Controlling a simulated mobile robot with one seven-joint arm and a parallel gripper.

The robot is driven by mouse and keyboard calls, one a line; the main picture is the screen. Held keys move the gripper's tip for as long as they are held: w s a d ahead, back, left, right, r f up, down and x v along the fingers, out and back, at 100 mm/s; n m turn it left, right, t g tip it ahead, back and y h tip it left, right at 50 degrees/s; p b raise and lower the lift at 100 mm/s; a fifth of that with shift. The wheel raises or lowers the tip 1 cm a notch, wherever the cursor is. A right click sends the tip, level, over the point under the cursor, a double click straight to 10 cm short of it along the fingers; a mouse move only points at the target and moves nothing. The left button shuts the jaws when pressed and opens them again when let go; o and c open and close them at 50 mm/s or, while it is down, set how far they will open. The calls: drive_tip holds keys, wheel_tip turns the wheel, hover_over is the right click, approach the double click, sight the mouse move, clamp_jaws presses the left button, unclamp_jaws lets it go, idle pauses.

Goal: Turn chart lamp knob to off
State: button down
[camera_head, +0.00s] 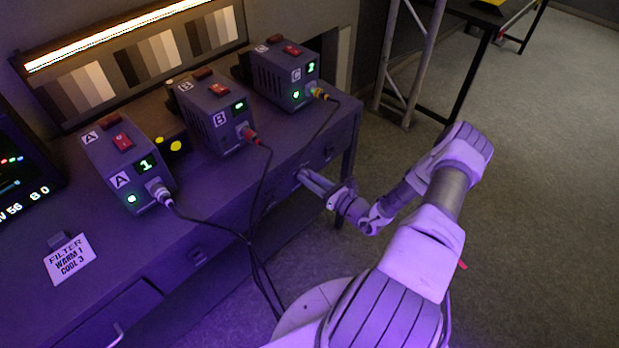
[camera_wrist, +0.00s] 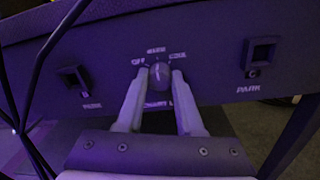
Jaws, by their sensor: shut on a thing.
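The chart lamp knob (camera_wrist: 159,74) is a small grey round knob on the front panel of the desk, seen in the wrist view. Labels OFF, WARM and COOL stand in an arc above it, and CHART L... shows below, partly hidden by my fingers. My gripper (camera_wrist: 158,82) has one finger on each side of the knob and is shut on it. In the head view my gripper (camera_head: 303,176) reaches the desk front at the right; the knob is too small to make out there. The lit chart lamp bar (camera_head: 115,35) glows above the grey-striped chart at the back.
Two square PARK holders, B (camera_wrist: 74,80) and C (camera_wrist: 260,57), flank the knob. Dark cables (camera_wrist: 45,60) hang close at the left. Boxes A (camera_head: 125,165), B (camera_head: 212,115) and C (camera_head: 285,75) stand on the desk. The floor at right is mostly clear.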

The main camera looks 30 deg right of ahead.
drive_tip(key=shift+n, duration=0.3)
drive_tip(key=n, duration=0.4)
drive_tip(key=shift+p, duration=0.3)
drive_tip(key=n, duration=0.5)
drive_tip(key=shift+p, duration=0.3)
idle(0.4)
drive_tip(key=c, duration=0.5)
unclamp_jaws()
drive_tip(key=shift+c, duration=0.2)
drive_tip(key=shift+s, duration=0.1)
drive_tip(key=v, duration=1.7)
drive_tip(key=shift+s+a+r, duration=0.15)
drive_tip(key=shift+r, duration=0.2)
